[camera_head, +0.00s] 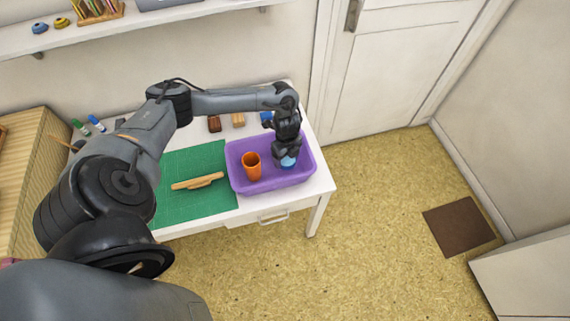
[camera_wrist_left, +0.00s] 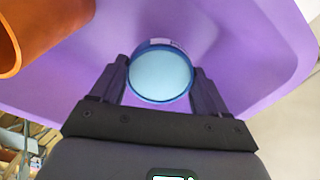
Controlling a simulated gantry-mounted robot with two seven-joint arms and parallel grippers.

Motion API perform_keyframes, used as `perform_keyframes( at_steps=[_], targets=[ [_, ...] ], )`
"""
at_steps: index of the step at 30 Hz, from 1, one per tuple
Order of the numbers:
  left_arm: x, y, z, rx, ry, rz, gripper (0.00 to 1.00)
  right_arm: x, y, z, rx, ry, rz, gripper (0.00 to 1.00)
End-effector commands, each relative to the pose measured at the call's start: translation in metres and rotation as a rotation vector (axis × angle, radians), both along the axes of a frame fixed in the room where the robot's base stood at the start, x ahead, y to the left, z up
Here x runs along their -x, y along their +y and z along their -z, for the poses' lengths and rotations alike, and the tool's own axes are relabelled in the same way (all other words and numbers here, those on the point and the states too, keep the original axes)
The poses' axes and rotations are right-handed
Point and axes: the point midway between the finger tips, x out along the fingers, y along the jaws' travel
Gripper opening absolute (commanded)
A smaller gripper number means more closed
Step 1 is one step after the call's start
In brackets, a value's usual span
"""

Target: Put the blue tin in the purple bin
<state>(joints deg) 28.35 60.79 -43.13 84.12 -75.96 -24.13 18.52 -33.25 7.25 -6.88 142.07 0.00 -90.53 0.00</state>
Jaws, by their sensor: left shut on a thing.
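The blue tin (camera_head: 288,162) is round with a light blue lid and is held in my left gripper (camera_head: 287,156). In the left wrist view the tin (camera_wrist_left: 160,73) sits between the two fingers of my left gripper (camera_wrist_left: 161,84), which is shut on it. The purple bin (camera_head: 250,185) stands at the right end of the table, and the tin is over or inside its right part. The purple bin (camera_wrist_left: 235,60) fills most of the left wrist view behind the tin. I cannot tell whether the tin touches the bin's floor. My right gripper is not in view.
An orange cup (camera_head: 251,166) stands in the bin left of the tin; it also shows in the left wrist view (camera_wrist_left: 40,25). A wooden handle-like piece (camera_head: 198,181) lies on the green mat (camera_head: 178,206). Small stamps (camera_head: 214,123) and a blue inkpad-like item (camera_head: 266,118) stand behind.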

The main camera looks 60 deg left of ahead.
Motion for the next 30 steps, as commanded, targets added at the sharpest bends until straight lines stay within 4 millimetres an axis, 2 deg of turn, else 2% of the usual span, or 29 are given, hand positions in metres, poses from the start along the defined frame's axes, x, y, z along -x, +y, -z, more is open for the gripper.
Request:
perform_keyframes(
  at_steps=[7,14,26,27,30],
  targets=[
    [0.000,0.000,0.015,0.000,0.000,0.000,0.29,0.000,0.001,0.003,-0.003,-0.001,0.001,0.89],
    [0.000,0.000,0.041,0.000,0.000,-0.001,0.29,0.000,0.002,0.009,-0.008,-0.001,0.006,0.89],
    [-0.001,0.000,0.045,-0.001,-0.001,0.000,0.29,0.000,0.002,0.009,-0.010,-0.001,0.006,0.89],
    [0.000,0.000,0.046,-0.001,-0.001,0.000,0.77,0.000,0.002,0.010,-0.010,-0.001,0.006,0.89],
    [0.000,0.000,0.046,-0.001,-0.001,0.001,0.92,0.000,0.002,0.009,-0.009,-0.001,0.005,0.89]
  ],
)
